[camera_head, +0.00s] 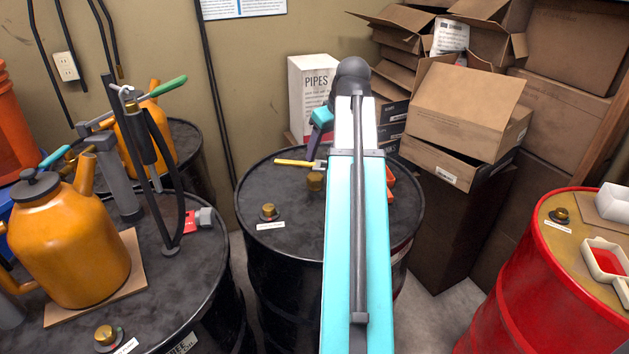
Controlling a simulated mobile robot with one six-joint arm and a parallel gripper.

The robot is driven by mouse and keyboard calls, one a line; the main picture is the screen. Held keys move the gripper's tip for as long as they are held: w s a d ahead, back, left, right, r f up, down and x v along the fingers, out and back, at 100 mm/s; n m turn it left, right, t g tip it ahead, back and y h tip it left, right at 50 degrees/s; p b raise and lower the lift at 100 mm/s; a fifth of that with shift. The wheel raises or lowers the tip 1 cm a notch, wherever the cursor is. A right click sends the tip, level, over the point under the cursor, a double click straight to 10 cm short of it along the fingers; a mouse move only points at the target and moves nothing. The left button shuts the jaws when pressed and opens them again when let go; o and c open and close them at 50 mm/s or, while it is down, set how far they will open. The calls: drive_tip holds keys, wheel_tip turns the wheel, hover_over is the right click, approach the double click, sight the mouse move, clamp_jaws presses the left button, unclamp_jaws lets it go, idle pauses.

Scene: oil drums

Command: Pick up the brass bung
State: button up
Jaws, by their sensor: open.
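A brass bung (315,181) stands on the black top of the middle drum (285,235), just left of my teal arm. Another brass bung (268,211) sits in a dark collar near that drum's front left rim, with a white label before it. More brass bungs are on the left drum (107,337) and on the red drum (560,215). My gripper (318,157) is open and points down behind my arm, close above or behind the bung beside the arm. My arm hides much of it, so I cannot tell whether it touches anything.
A yellow-handled tool (293,162) lies behind the bung. An orange-red item (390,187) is partly hidden right of my arm. An orange can (70,240) and a pump (145,150) crowd the left drum. Cardboard boxes (465,110) stack at right.

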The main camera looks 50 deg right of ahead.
sight(314, 175)
drive_tip(key=shift+f, duration=0.1)
drive_tip(key=shift+x, duration=4.25)
drive_tip(key=shift+f+p, duration=0.1)
drive_tip(key=shift+p, duration=0.2)
drive_tip(key=shift+p+x, duration=0.4)
drive_tip(key=shift+x, duration=2.1)
drive_tip(key=shift+s+d, duration=0.1)
drive_tip(key=shift+s, duration=0.1)
drive_tip(key=c, duration=1.2)
drive_tip(key=shift+c, duration=0.2)
